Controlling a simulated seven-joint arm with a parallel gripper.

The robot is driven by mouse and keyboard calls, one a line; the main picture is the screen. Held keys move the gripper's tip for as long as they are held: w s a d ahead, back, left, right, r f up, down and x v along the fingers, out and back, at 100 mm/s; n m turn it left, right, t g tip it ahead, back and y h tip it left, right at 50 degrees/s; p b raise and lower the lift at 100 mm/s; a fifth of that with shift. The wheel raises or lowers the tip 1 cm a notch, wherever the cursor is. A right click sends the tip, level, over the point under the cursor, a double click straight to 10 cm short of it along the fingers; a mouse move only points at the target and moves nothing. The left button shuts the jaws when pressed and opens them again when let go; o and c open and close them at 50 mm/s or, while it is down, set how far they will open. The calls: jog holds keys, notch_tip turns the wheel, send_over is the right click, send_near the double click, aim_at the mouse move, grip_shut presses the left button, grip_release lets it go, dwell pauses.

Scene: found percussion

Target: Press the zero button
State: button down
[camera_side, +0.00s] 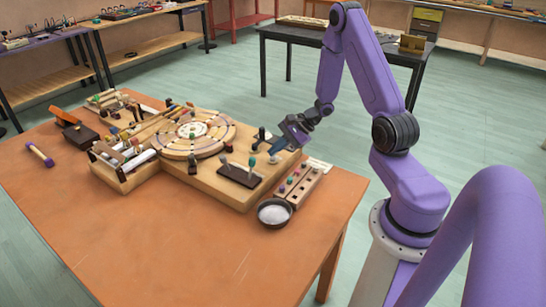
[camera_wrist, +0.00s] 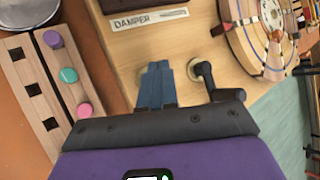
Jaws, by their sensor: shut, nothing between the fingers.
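My gripper (camera_side: 274,148) is over the near right part of the wooden instrument board (camera_side: 215,188). No button marked zero is readable in either view. A wooden block (camera_side: 297,184) with small coloured knobs lies right of the board. In the wrist view the block shows a purple knob (camera_wrist: 53,39), a teal knob (camera_wrist: 68,75) and a pink knob (camera_wrist: 84,110), beside a row of dark square holes. The fingers are apart from these knobs.
A black crank handle (camera_wrist: 207,78) stands close right of the fingers. A round ringed disc (camera_side: 193,134) and a black plate with levers (camera_side: 238,175) are on the board. A dark bowl (camera_side: 274,212) sits by the block. The orange table's front is clear.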

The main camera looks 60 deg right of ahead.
jog(key=shift+r, duration=0.65)
jog(key=shift+r, duration=2.5)
